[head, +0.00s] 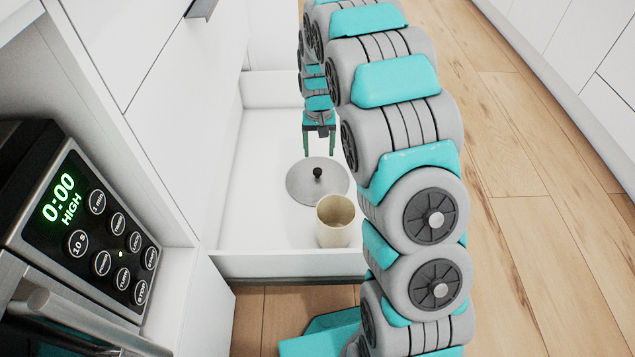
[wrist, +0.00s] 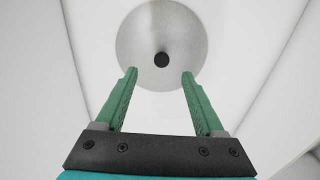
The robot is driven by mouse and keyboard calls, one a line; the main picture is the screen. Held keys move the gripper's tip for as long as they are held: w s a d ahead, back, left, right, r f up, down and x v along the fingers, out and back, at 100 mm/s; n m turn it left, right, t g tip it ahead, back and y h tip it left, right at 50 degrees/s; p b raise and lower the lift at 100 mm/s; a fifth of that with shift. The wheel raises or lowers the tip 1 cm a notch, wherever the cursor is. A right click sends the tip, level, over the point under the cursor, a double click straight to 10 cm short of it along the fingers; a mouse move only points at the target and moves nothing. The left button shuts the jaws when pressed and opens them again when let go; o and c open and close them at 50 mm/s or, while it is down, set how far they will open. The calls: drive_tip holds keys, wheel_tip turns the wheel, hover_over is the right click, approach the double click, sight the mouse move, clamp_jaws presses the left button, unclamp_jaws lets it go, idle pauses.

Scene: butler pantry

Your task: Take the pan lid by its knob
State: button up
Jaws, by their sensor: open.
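The pan lid (head: 299,184) is a round grey metal disc with a small black knob (head: 318,172) at its middle. It lies flat in the open white drawer (head: 262,228). My gripper (head: 319,151) points down inside the drawer area, behind the lid in the head view. In the wrist view the lid (wrist: 140,50) lies beyond the green fingertips (wrist: 160,75), and the knob (wrist: 162,60) shows between them in the picture, slightly further out. The gripper is open and empty. The fingers look apart from the knob; their exact height above it is unclear.
A beige cup (head: 335,222) stands in the drawer just in front of the lid, close to its edge. The drawer walls bound the space. A microwave (head: 95,235) is at the left, and wooden floor (head: 530,240) lies at the right.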

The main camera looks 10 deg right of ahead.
sight(317, 170)
drive_tip(key=shift+w+f, duration=0.25)
drive_tip(key=shift+f, duration=0.25)
drive_tip(key=shift+w+f, duration=0.25)
drive_tip(key=shift+f, duration=0.2)
wheel_tip(317, 170, down, 8)
drive_tip(key=shift+a+r+b, duration=0.1)
drive_tip(key=shift+r+b, duration=0.15)
drive_tip(key=shift+b, duration=0.4)
drive_tip(key=shift+r, duration=0.1)
clamp_jaws()
